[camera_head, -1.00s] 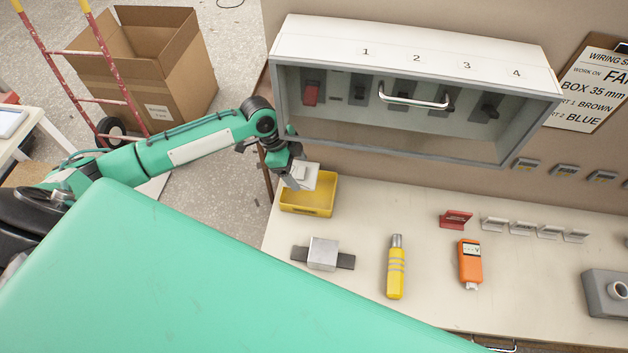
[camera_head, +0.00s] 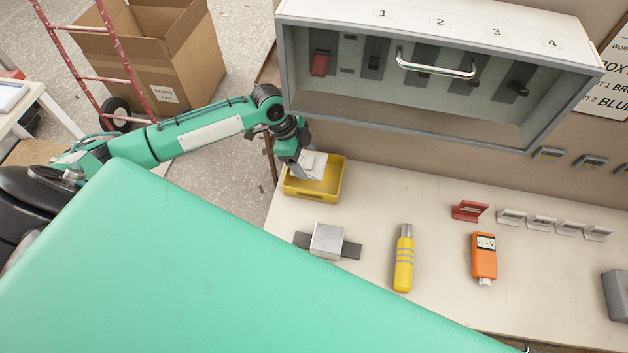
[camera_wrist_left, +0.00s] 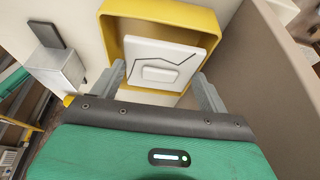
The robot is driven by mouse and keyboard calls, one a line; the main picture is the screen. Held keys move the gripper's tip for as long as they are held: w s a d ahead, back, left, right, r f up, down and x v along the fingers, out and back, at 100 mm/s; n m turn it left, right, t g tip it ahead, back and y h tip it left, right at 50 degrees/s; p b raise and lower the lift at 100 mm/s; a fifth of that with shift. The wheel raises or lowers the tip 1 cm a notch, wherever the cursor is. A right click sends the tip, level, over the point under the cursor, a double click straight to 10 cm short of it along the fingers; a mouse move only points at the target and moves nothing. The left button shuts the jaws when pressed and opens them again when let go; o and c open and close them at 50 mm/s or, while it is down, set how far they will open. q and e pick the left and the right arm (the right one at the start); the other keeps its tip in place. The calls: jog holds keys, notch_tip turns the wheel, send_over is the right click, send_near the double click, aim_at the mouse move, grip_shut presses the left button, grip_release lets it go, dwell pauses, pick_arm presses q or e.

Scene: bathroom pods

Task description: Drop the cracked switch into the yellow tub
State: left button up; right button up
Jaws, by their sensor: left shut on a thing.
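The cracked switch is a white square plate with a raised rocker and a dark jagged crack line; it shows best in the left wrist view, where the switch (camera_wrist_left: 168,64) sits between my left fingers. My left gripper (camera_head: 304,168) is shut on the switch (camera_head: 315,163). The yellow tub (camera_head: 314,193) stands at the left end of the bench. In the left wrist view the tub (camera_wrist_left: 110,32) lies behind the switch, which covers much of its inside. The switch is over the tub's opening; its exact height above the floor of the tub is hard to tell. My right gripper is not in view.
A grey wall cabinet (camera_head: 440,121) with a handle and numbered switches hangs just above the tub. On the bench are a metal block (camera_head: 327,240), a yellow tool (camera_head: 404,265), an orange meter (camera_head: 484,257) and a red tag (camera_head: 469,210). A cardboard box (camera_head: 165,65) stands on the floor.

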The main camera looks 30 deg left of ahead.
pick_arm(q)
jog(key=shift+f, duration=0.25)
jog(key=o, duration=1)
jog(key=shift+a+r, duration=0.25)
jog(key=shift+r, duration=0.25)
jog(key=b+v, duration=0.3)
jog(key=v, duration=0.9)
jog(key=shift+s+a+r, duration=0.2)
jog(key=shift+r, duration=0.1)
